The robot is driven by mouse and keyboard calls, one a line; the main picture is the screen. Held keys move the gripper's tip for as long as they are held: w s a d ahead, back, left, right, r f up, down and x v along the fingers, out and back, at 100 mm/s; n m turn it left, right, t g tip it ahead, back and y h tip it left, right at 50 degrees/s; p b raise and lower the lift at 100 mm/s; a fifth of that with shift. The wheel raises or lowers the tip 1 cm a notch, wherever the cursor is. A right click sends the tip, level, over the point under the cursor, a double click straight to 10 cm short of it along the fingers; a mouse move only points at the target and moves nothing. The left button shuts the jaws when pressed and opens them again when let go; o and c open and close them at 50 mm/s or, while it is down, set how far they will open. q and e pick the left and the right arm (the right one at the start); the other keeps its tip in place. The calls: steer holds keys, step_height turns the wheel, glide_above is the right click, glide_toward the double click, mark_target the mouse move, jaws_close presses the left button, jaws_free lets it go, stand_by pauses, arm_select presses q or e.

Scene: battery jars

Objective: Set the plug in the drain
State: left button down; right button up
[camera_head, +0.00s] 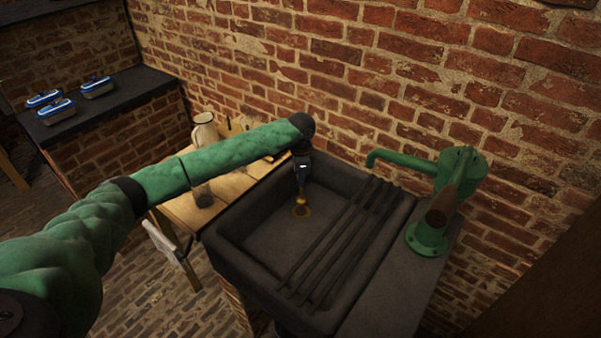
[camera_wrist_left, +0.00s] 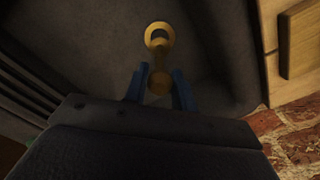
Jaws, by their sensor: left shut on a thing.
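My left gripper (camera_head: 301,193) reaches down into the dark sink (camera_head: 262,255), near its back left part. Its blue fingers (camera_wrist_left: 160,88) are shut on a small brass plug (camera_wrist_left: 160,78), which shows between them in the left wrist view. In the left wrist view the drain ring (camera_wrist_left: 159,27) has a dark opening, just beyond the plug. The plug overlaps the ring's near edge in that view. I cannot tell whether they touch. My right gripper is not in view.
Dark bars (camera_head: 345,240) lie across the right part of the sink. A green pump (camera_head: 430,235) with a spout stands at the right. A wooden table (camera_head: 180,212) with glass jars (camera_head: 204,132) is at the left. Blue-and-white boxes (camera_head: 97,88) sit on a far counter.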

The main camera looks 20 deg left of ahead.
mark_target(301, 199)
arm_select(q)
steer(key=shift+f, duration=1.45)
steer(key=shift+f+b, duration=0.3)
steer(key=shift+f, duration=0.95)
steer(key=c, duration=1.1)
jaws_free()
steer(key=shift+o, duration=0.2)
steer(key=shift+f, duration=0.1)
steer(key=shift+r+b, duration=0.35)
steer(key=shift+r, duration=0.1)
step_height(301, 199, up, 6)
steer(key=shift+f+b, duration=0.15)
steer(key=shift+b, duration=0.75)
steer(key=shift+r, duration=0.65)
steer(key=shift+f, duration=0.1)
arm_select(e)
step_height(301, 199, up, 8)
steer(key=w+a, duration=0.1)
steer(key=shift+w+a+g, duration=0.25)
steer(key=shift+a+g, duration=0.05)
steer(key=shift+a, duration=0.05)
